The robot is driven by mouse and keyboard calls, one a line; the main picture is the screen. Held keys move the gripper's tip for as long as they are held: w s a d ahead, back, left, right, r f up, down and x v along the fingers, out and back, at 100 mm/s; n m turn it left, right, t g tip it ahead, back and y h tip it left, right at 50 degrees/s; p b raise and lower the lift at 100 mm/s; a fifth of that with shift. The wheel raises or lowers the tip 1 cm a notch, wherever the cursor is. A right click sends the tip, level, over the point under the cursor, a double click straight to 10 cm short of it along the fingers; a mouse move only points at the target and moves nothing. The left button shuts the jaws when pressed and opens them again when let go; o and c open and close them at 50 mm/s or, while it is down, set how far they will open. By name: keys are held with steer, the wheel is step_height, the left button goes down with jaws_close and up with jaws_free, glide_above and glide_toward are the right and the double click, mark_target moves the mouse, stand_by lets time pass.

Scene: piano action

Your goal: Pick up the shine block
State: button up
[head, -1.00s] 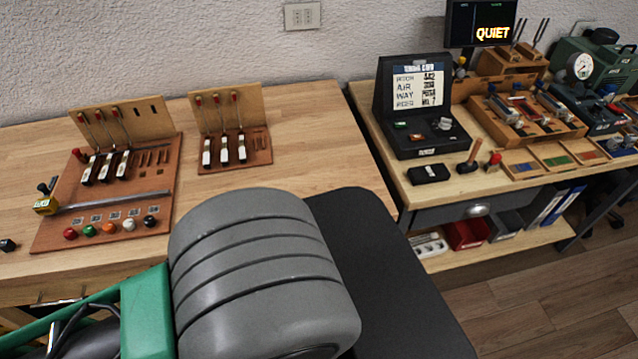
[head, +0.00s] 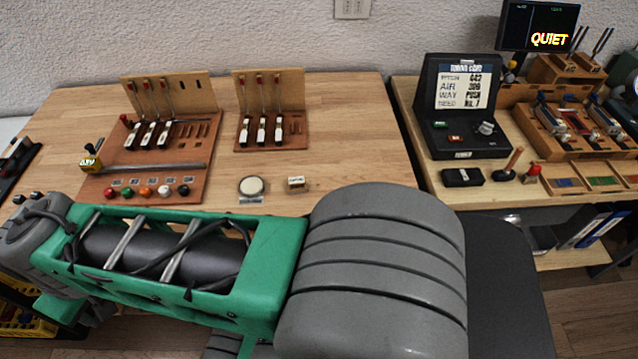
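No label that I can read says shine block. A small pale block with dark marks (head: 296,184) sits on the bench right of a round pale pad (head: 251,186); I cannot tell if it is the shine block. A yellow and black block (head: 91,160) stands at the left end of a metal rail on the left brown board (head: 113,187). My green and grey arm crosses the lower picture and hides the bench's front part. My gripper is not in view.
Two upright wooden racks with levers stand on the left board and on the right board (head: 286,143). Several coloured knobs line the left board's front. A black case (head: 460,140) stands on the right bench. Bare bench (head: 355,130) lies right of the racks.

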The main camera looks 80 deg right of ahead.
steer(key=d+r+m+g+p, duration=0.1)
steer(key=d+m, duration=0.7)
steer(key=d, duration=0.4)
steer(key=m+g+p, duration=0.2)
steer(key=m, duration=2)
glide_above(296, 180)
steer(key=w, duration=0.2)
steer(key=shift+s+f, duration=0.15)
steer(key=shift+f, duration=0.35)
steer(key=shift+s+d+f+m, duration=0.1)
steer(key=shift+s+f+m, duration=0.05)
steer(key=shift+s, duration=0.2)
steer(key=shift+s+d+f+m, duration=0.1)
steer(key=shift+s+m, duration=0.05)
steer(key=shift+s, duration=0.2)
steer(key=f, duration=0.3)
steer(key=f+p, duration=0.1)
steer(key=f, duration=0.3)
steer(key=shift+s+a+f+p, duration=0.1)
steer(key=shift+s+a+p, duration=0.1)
steer(key=shift+p, duration=0.1)
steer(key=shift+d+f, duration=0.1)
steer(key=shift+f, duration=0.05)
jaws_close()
